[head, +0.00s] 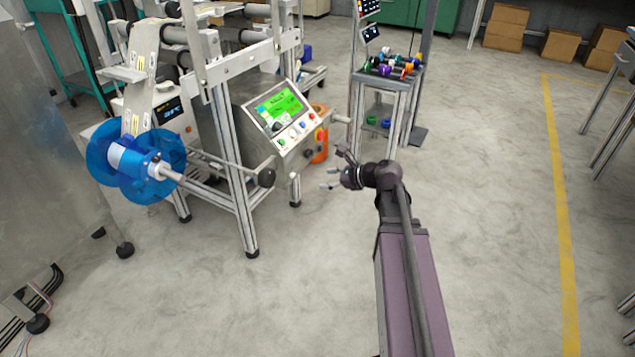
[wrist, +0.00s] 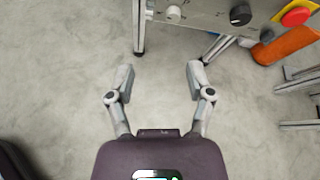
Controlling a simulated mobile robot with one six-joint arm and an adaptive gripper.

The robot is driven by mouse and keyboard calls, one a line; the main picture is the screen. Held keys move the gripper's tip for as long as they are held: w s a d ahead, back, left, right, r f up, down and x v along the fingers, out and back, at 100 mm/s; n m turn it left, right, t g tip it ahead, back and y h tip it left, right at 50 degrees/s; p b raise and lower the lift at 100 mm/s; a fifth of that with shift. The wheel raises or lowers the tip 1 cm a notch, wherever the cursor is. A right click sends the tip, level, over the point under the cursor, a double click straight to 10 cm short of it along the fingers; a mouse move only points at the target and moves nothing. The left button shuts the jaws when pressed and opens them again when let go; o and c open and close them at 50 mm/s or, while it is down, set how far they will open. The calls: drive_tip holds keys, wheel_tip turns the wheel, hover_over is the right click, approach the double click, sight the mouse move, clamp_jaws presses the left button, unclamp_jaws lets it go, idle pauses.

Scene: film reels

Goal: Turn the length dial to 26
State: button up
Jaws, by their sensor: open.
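A control box with a sloped panel (head: 280,118) and a lit green screen (head: 277,106) stands at the centre of the head view. Small knobs and buttons sit below the screen. In the wrist view, the box's edge crosses the top, with a pale knob (wrist: 173,14), a black knob (wrist: 240,15) and a red button (wrist: 295,17). I cannot tell which knob is the length dial, and its markings are too small to read. My gripper (head: 336,170) is open and empty, right of and apart from the box. It also shows in the wrist view (wrist: 161,75), with bare floor between its fingers.
A blue reel (head: 103,162) is on a shaft at the left of the machine frame. A black ball-ended handle (head: 266,177) sticks out near the panel. An orange object (head: 320,141) is beside the box. A rack of coloured spools (head: 392,67) stands behind.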

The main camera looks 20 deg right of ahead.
drive_tip(key=s+a+r+n+g+h+p, duration=0.4)
drive_tip(key=s+n+p, duration=0.3)
drive_tip(key=n+p, duration=0.3)
drive_tip(key=s+a+r+n+g+h+p, duration=0.3)
drive_tip(key=s+r+n+p, duration=0.3)
drive_tip(key=n, duration=0.7)
drive_tip(key=shift+s+a+r+n+g+h+p, duration=0.4)
drive_tip(key=shift+s+g+h+p, duration=0.6)
drive_tip(key=shift+p, duration=1.35)
drive_tip(key=w+d+f+n+t+y+b, duration=0.1)
drive_tip(key=w+n, duration=0.4)
drive_tip(key=w, duration=0.5)
drive_tip(key=w+d+f+n+t+y+b, duration=0.1)
drive_tip(key=w+d+f+n+t+b, duration=0.1)
drive_tip(key=w, duration=0.9)
drive_tip(key=n+t+b, duration=0.1)
drive_tip(key=n, duration=0.1)
drive_tip(key=shift+n+b, duration=0.3)
drive_tip(key=shift+n, duration=0.1)
drive_tip(key=shift+f, duration=0.2)
